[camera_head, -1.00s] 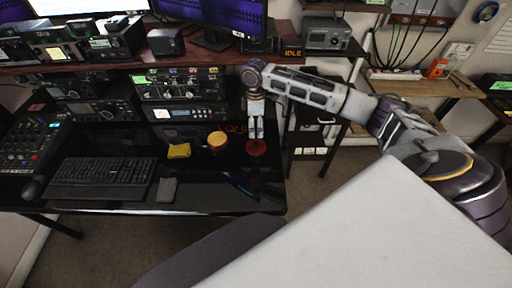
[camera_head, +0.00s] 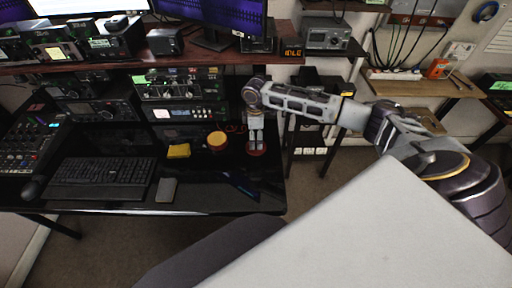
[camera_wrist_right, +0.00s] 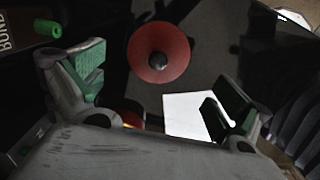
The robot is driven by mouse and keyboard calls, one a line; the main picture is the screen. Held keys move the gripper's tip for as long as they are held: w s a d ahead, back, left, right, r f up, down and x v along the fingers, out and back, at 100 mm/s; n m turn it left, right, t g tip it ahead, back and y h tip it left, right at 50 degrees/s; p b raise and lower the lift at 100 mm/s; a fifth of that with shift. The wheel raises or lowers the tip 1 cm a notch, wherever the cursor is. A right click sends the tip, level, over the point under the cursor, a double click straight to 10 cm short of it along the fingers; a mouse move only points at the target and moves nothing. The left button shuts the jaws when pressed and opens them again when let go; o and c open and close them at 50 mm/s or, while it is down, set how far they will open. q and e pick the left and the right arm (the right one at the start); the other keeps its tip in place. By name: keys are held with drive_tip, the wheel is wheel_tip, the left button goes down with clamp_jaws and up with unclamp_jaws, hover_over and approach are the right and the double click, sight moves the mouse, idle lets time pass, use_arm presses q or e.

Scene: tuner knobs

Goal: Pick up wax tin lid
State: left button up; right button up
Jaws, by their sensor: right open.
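The wax tin lid appears as a round red disc with a dark knob at its centre (camera_wrist_right: 158,53). It lies on the black desk in the head view, mostly behind my fingers, with its red edge showing (camera_head: 257,153). My right gripper (camera_head: 256,143) points down over the lid, fingers apart and empty. In the right wrist view the open right gripper (camera_wrist_right: 163,82) has a green-padded finger on each side, and the lid sits ahead between them, not gripped. I cannot tell the exact gap to the lid. My left gripper is not in view.
A round container with a yellow top (camera_head: 217,139) and a yellow cloth-like item (camera_head: 179,151) stand left of the lid. A keyboard (camera_head: 103,171) and a grey phone-like slab (camera_head: 167,188) lie further left. Radio units (camera_head: 182,88) line the desk's back. The front right desk is mostly clear.

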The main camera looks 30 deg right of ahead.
sight(256, 143)
drive_tip(key=shift+w+d+f, duration=0.1)
drive_tip(key=shift+d+f, duration=0.05)
drive_tip(key=shift+f, duration=2.4)
